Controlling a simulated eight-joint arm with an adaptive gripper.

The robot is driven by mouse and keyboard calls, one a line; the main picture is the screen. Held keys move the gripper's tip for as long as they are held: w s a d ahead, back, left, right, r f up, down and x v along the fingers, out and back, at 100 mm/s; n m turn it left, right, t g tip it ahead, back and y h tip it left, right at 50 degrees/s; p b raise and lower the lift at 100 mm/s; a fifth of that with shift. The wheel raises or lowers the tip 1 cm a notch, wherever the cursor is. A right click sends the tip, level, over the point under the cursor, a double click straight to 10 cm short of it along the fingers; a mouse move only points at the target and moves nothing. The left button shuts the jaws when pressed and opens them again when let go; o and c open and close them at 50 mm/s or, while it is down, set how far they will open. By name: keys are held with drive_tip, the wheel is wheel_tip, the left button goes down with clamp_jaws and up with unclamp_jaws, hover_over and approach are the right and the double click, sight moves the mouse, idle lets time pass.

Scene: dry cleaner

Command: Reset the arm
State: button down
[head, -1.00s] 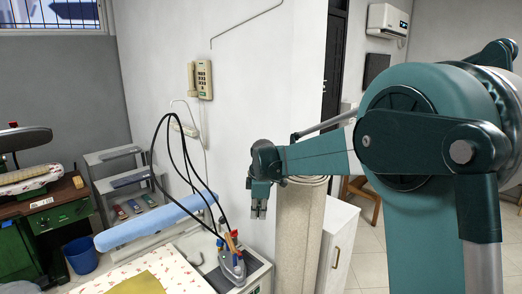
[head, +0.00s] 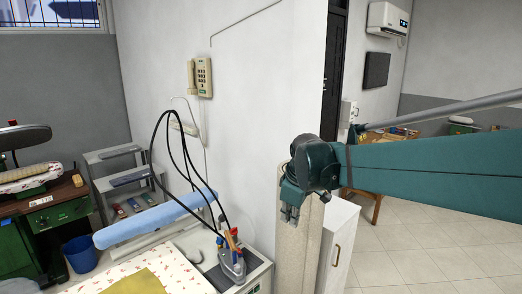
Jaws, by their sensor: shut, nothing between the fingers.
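My gripper (head: 289,215) hangs from the end of my teal arm in the head view, right of the picture's middle. Its fingers point down and are shut, with nothing between them. It shows in front of a tall beige roll (head: 293,252); I cannot tell how far apart they are. My arm stretches in from the right edge of the picture.
An iron (head: 231,264) with dark cables stands on the ironing table (head: 261,273) at the lower middle. A blue padded sleeve board (head: 155,219) lies behind. A white cabinet (head: 338,240) stands right of the roll. A phone (head: 204,77) hangs on the wall. Tiled floor is clear at right.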

drive_tip(key=s+d+f+m+t+b, duration=0.1)
drive_tip(key=s+d+m, duration=0.3)
drive_tip(key=s, duration=0.6)
drive_tip(key=s+d+f+m+t, duration=0.1)
drive_tip(key=s+d+f+m, duration=0.3)
drive_tip(key=s, duration=0.6)
drive_tip(key=s+d+f+m+t+b, duration=0.1)
drive_tip(key=s+d+f+m, duration=0.2)
drive_tip(key=s, duration=0.7)
drive_tip(key=shift+s+d+m+h+b, duration=0.35)
drive_tip(key=shift+d+m+h, duration=0.05)
drive_tip(key=shift+d, duration=0.25)
drive_tip(key=shift+f, duration=0.1)
